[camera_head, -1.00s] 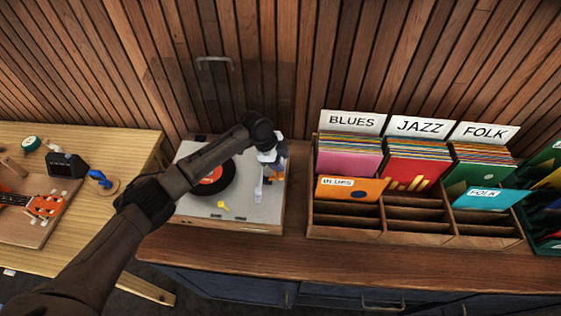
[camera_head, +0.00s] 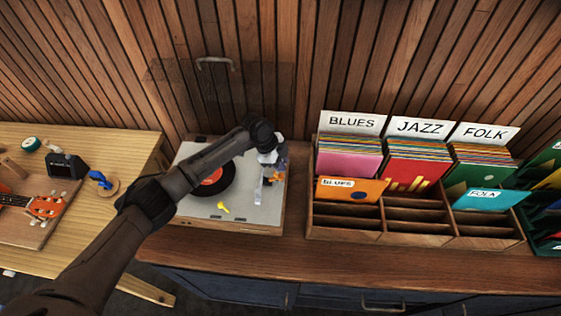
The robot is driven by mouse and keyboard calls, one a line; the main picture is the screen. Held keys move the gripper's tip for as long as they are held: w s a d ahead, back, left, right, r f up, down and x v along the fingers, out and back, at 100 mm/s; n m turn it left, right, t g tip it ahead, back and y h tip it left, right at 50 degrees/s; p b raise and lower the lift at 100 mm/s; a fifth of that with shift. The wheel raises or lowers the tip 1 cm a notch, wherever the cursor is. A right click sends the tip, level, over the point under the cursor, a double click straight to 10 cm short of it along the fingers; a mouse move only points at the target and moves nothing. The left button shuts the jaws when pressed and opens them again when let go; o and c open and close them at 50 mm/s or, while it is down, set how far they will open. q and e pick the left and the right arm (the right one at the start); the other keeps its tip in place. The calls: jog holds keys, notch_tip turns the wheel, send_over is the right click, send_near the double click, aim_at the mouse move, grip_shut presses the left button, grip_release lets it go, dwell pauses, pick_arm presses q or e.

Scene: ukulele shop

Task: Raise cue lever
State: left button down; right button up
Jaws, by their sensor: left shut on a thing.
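The turntable (camera_head: 236,214) sits on the wooden cabinet with a black record (camera_head: 226,186) with an orange label on its platter. My left arm reaches across the record to the right side of the deck. My left gripper (camera_head: 272,180) is low over that side, shut on a small part there, which I take to be the cue lever; the fingers hide it and its angle cannot be told. A pale, narrow piece (camera_head: 261,198) shows just below the fingers. My right gripper is out of view.
A small yellow piece (camera_head: 223,208) lies on the deck's front. A wooden record crate (camera_head: 375,238) with BLUES, JAZZ and FOLK dividers stands to the right. A workbench (camera_head: 100,137) with an orange ukulele (camera_head: 45,206) is at left. The cabinet front (camera_head: 290,255) is clear.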

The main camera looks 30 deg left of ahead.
pick_arm(q)
jog(key=shift+w+g, duration=0.2)
jog(key=shift+g, duration=0.3)
jog(key=shift+w+a+n+g, duration=0.1)
jog(key=shift+w+n+g, duration=0.05)
jog(key=shift+n+g, duration=0.15)
jog(key=shift+w+a+f+g+h+b, duration=0.1)
jog(key=shift+w+f+g+h+b, duration=0.15)
jog(key=shift+g+h+b, duration=0.5)
jog(key=shift+r+g+b, duration=0.2)
jog(key=shift+g+b, duration=0.15)
jog(key=shift+b, duration=0.2)
jog(key=c, duration=1.1)
grip_release()
jog(key=shift+o, duration=0.2)
